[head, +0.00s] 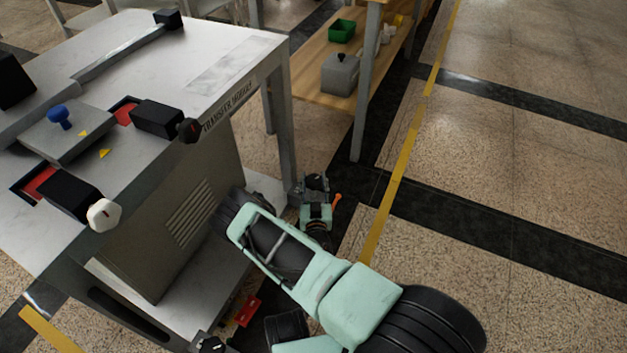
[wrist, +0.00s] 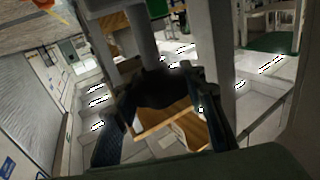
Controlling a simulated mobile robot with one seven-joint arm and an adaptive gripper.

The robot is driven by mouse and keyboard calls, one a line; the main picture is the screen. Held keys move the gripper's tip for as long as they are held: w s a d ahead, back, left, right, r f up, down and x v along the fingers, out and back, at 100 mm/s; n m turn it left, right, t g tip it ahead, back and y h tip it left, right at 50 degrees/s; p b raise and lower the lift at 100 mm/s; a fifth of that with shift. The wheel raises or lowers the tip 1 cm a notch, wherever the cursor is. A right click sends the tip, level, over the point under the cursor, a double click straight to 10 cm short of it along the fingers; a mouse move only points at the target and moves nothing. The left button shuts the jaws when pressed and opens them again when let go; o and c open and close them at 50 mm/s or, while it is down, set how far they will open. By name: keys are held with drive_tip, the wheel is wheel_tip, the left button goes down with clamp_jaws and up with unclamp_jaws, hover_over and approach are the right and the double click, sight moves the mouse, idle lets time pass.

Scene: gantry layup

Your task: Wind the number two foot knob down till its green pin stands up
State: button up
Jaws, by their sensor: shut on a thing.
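A dark foot knob (wrist: 168,88) is between the two fingers of my gripper (wrist: 166,118) in the wrist view, blurred and dark. My gripper is shut on it. In the head view my gripper (head: 316,190) is small, low beside the near right leg of the transfer module table (head: 230,45). There the knob is mostly hidden by the gripper and cannot be told apart from it. No number is readable on the knob. No green pin shows in either view.
Another foot with a dark knob (head: 211,344) and a red part (head: 247,311) lie at the lower edge of the table. A wooden shelf bench (head: 318,72) stands behind. A small orange piece (head: 337,201) is right of my gripper. Open floor lies to the right.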

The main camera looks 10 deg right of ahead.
drive_tip(key=shift+m+g+h, duration=0.5)
drive_tip(key=shift+m+h, duration=0.7)
drive_tip(key=shift+h, duration=0.6)
drive_tip(key=o, duration=1.2)
drive_tip(key=shift+c, duration=0.2)
drive_tip(key=v, duration=0.7)
drive_tip(key=shift+s, duration=0.25)
